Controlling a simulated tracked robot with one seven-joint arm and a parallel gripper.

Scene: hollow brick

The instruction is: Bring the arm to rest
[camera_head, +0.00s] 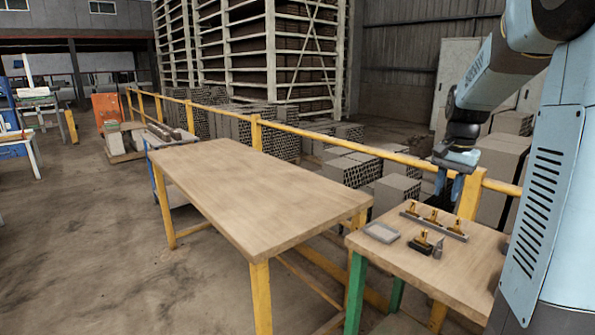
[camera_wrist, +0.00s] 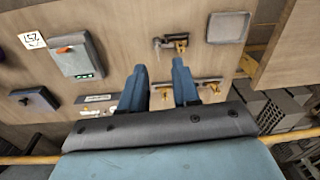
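My gripper (camera_head: 449,186) hangs on the bent arm at the right of the head view, above the back of the small wooden table (camera_head: 475,270). In the wrist view my gripper (camera_wrist: 159,72) has its two blue fingers spread apart, with bare tabletop showing between them. It holds nothing. A dark rail with several brass-coloured pieces (camera_head: 434,223) lies on the small table, below the fingers. Part of this rail also shows in the wrist view (camera_wrist: 200,84), partly hidden behind a finger.
A grey tray (camera_head: 382,232) and a dark block with a brass-coloured piece (camera_head: 421,244) stand on the small table. A grey device with a red switch (camera_wrist: 76,52) shows in the wrist view. The large wooden table (camera_head: 245,185) is bare. A yellow railing (camera_head: 300,135) runs behind both tables.

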